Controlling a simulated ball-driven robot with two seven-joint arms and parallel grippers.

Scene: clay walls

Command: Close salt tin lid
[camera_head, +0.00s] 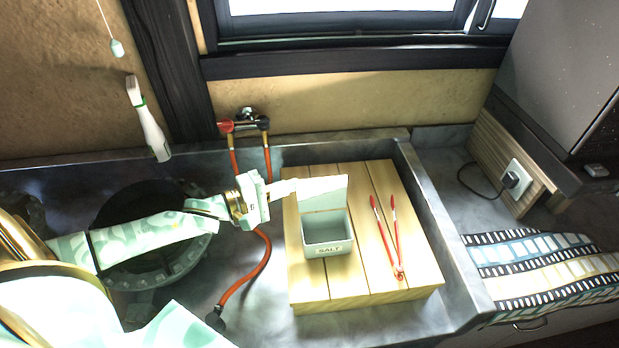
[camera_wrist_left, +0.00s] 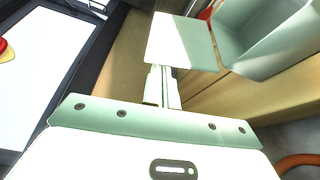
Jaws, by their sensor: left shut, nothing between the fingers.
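The pale green salt tin (camera_head: 326,234), labelled SALT, stands on a slatted wooden board with its lid (camera_head: 323,193) open, standing up at the tin's rear edge. The inside of the tin is visible. My left gripper (camera_head: 290,187) is shut and empty, its fingertips at the left side of the raised lid. In the left wrist view, the fingertips (camera_wrist_left: 162,84) are close to the edge of the lid (camera_wrist_left: 181,42), with the tin (camera_wrist_left: 272,38) to the right. I cannot tell whether they touch the lid. My right gripper is not in view.
Red tongs (camera_head: 397,245) lie right of the tin on the wooden board (camera_head: 375,288), which sits in a grey sink basin. A red-handled tap (camera_head: 240,125) with red hoses stands behind. A dark round pan-like thing lies behind my left arm. A patterned cloth (camera_head: 545,265) lies right.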

